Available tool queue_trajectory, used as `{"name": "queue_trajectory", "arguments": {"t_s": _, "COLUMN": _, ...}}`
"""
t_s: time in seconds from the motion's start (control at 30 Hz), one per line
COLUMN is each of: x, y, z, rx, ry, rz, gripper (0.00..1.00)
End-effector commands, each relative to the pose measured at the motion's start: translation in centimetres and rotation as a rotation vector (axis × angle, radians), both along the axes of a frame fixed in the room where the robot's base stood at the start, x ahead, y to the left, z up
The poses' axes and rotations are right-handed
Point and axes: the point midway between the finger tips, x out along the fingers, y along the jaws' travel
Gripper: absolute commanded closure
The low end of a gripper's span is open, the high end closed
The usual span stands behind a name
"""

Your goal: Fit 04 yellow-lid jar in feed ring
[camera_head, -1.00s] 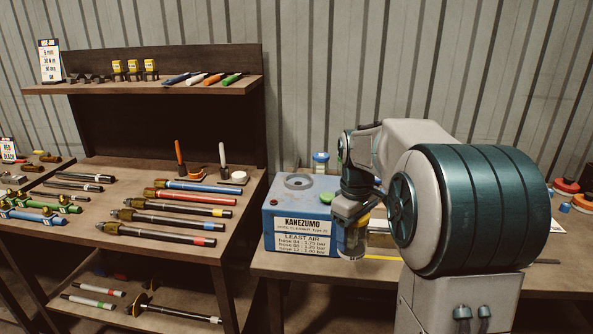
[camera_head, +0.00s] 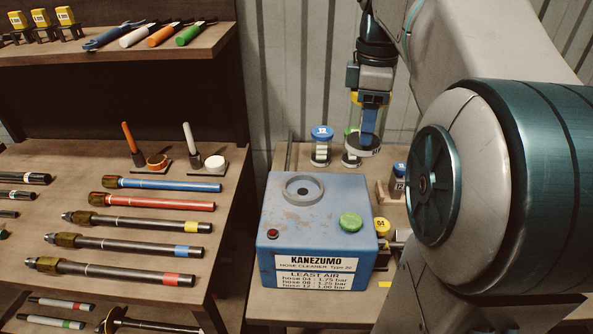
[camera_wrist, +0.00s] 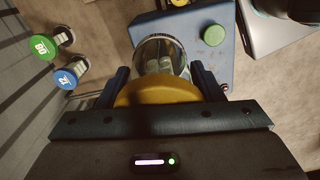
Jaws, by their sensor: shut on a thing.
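My gripper (camera_head: 370,118) is shut on a clear jar with a yellow lid (camera_wrist: 172,92). The lid sits between the two blue fingers in the wrist view, with the clear jar body (camera_wrist: 160,52) beyond it. In the head view the jar hangs upright above the far right of the blue hose cleaner (camera_head: 325,222), partly hidden by a finger. The grey feed ring (camera_head: 288,189) is on top of the cleaner at the left. It looks empty, and the jar is apart from it. I cannot make it out in the wrist view.
A blue-lid jar (camera_head: 321,134) and a green-lid jar (camera_head: 349,134) stand behind the cleaner. A green knob (camera_head: 350,222) and a red button (camera_head: 272,234) are on the cleaner. A yellow-topped item (camera_head: 382,226) stands at its right. Hoses lie on the left bench.

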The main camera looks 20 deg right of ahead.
Motion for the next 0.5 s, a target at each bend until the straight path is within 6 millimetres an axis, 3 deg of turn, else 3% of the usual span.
{"name": "queue_trajectory", "arguments": {"t_s": 0.5, "x": 2.6, "y": 9.9, "z": -6.0, "rx": 0.0, "ry": 0.001, "rz": 0.004, "gripper": 0.68}}
